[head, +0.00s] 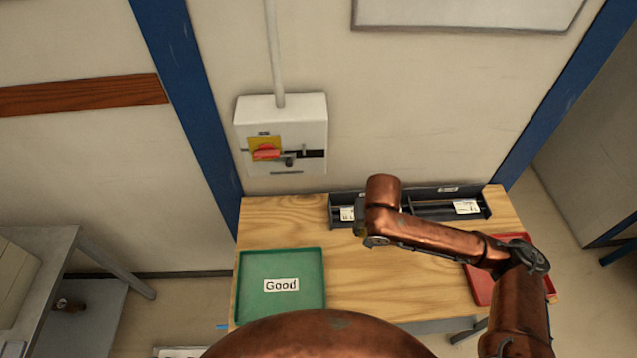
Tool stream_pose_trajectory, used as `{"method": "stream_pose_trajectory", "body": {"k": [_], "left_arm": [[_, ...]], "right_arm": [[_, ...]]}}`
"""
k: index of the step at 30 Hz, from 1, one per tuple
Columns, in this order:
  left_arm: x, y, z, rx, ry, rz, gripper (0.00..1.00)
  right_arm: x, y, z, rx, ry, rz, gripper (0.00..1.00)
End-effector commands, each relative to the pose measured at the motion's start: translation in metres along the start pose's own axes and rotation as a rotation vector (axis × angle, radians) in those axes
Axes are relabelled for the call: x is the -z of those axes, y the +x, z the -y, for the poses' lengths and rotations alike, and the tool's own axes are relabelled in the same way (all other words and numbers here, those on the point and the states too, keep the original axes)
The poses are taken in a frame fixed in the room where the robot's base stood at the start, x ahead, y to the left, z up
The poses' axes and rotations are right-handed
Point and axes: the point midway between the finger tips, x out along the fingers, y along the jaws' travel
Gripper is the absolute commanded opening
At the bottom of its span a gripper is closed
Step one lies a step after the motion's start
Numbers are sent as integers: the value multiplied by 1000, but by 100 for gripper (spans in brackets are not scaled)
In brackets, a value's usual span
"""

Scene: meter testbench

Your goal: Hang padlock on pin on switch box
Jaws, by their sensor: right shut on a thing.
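The white switch box (308,118) is on the wall above the table. It has a yellow plate with a red rotary handle (266,154), and a small dark pin (290,162) to the right of it. My right gripper (361,231) is at the end of the copper arm, right of and below the box and apart from it. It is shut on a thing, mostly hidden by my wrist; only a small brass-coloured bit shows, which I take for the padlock. My left gripper is not in view.
The wooden table (375,283) carries a green tray (252,265) labelled "Good" at the left and a red tray (480,283) at the right, partly behind my arm. A dark compartment bin (425,190) stands along the back edge. The table's middle is bare.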

Motion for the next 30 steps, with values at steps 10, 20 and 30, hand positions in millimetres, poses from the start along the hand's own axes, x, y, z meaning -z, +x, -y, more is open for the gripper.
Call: {"method": "stream_pose_trajectory", "body": {"k": [10,20,30], "left_arm": [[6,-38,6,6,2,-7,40],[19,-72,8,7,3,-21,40],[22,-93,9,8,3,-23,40]], "right_arm": [[72,-19,53,37,-70,-499,0],[92,-91,101,189,-205,-1032,0],[60,-170,156,326,-266,-1321,0]]}}
